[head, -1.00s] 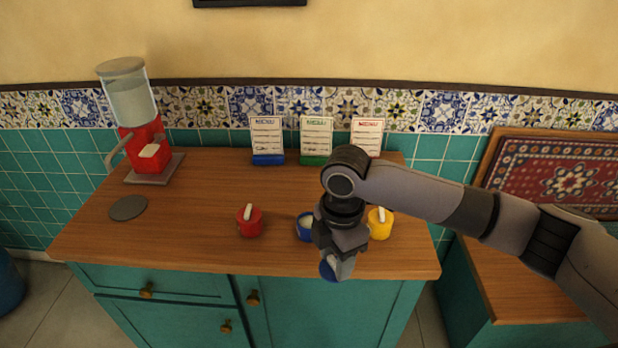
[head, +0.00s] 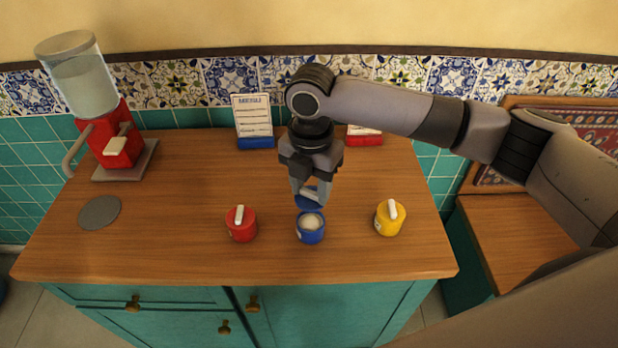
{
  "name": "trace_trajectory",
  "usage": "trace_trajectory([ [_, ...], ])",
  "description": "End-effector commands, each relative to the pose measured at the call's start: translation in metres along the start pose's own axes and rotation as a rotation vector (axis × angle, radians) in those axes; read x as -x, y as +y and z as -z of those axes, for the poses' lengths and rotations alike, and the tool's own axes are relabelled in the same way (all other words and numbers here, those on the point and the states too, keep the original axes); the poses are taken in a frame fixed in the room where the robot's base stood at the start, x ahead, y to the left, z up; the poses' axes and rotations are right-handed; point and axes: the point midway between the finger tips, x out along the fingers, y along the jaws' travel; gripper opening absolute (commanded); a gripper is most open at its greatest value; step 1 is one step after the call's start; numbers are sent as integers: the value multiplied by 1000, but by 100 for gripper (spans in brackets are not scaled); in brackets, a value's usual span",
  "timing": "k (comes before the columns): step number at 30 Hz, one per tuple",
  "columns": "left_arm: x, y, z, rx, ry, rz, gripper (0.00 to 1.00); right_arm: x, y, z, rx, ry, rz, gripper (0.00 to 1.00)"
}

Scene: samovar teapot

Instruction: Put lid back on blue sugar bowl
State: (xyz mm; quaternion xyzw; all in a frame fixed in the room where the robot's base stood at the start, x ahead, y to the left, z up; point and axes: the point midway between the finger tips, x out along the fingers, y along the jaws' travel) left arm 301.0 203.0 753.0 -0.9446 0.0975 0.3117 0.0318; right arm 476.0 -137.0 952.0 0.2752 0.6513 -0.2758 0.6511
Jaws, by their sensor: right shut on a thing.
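The blue sugar bowl (head: 311,236) stands open on the counter, with pale contents showing inside. My right gripper (head: 311,197) is shut on the blue lid (head: 306,204), which it holds tilted, just behind the bowl in the picture. The lid looks apart from the bowl; its exact height above the counter is hard to tell. The gripper's fingers hide part of the lid. My left gripper is out of view.
A red bowl (head: 241,229) with its lid on stands left of the blue bowl, and a yellow lidded bowl (head: 388,221) stands right. Menu stands (head: 254,121) and a red drink dispenser (head: 121,146) are at the back. A grey disc (head: 99,212) lies at left. The counter (head: 185,205) is clear between.

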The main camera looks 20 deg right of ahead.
Motion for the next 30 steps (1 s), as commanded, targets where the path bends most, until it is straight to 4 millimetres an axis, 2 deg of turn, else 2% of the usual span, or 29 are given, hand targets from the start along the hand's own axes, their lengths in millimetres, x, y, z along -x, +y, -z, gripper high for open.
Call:
trace_trajectory([
  [5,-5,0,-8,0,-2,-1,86,-16,-1,0,-1,0,2,17],
  [14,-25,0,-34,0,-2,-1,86,-41,0,0,-1,-1,0,17],
  [22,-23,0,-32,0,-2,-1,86,-56,0,0,-2,1,0,17],
  [30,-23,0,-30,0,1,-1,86,-58,0,0,-2,-1,0,17],
])
